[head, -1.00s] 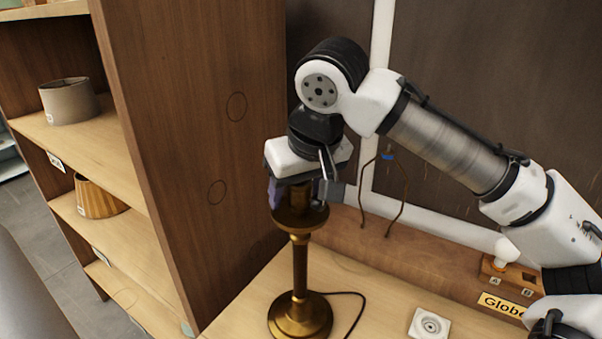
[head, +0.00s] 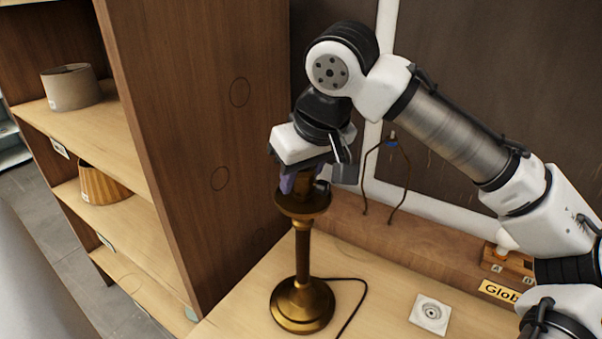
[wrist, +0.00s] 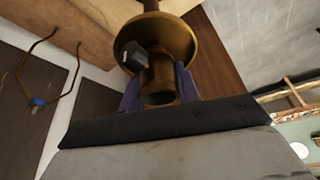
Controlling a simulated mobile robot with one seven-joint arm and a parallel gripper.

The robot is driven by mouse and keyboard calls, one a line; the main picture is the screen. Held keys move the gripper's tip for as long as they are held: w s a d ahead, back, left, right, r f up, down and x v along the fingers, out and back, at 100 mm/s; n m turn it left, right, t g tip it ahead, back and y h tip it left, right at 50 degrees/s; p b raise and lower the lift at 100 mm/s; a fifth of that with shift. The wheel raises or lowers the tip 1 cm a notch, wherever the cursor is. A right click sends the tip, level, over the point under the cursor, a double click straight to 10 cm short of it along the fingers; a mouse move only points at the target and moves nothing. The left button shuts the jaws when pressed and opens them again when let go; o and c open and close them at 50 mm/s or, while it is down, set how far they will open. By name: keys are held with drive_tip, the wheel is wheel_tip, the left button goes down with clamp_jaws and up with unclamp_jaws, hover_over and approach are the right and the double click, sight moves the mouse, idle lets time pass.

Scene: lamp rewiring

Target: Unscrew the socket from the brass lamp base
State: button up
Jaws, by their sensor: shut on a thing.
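The brass lamp base (head: 303,306) stands upright on the wooden bench, its dark stem rising to a wide brass cup (head: 302,203). The brass socket (wrist: 159,78) is a short cylinder above that cup, with a dark block (wrist: 134,57) on its side. My gripper (head: 303,182) is over the lamp top, tilted, with its purple fingers shut on the socket from both sides. In the wrist view my gripper (wrist: 160,88) shows a finger on each side of the socket. The socket appears seated at the cup; I cannot see whether its thread is loose.
A dark cord (head: 358,300) runs from the lamp base along the bench. A white square plate (head: 430,314) lies to the right. A wire harp (head: 388,170) hangs behind my gripper. A shelf unit (head: 190,120) with lampshades stands close on the left.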

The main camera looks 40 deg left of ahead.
drive_tip(key=n+g, duration=0.2)
drive_tip(key=n, duration=0.2)
drive_tip(key=shift+s, duration=0.1)
drive_tip(key=shift+n+g, duration=0.4)
drive_tip(key=shift+n, duration=1)
drive_tip(key=shift+s+n+g, duration=0.15)
drive_tip(key=shift+n+g, duration=0.15)
drive_tip(key=shift+n, duration=0.4)
drive_tip(key=n+g+h, duration=0.1)
drive_tip(key=n, duration=0.3)
drive_tip(key=shift+r, duration=0.1)
drive_tip(key=shift+s+d+n+g+h, duration=0.1)
drive_tip(key=shift+n+g+h, duration=0.3)
drive_tip(key=shift+n, duration=0.9)
drive_tip(key=shift+n+h, duration=0.4)
drive_tip(key=shift+n, duration=0.7)
drive_tip(key=n, duration=0.2)
drive_tip(key=n+h, duration=0.1)
drive_tip(key=n+g+h, duration=0.1)
drive_tip(key=n, duration=0.1)
drive_tip(key=shift+d+n, duration=0.25)
drive_tip(key=shift+n, duration=0.05)
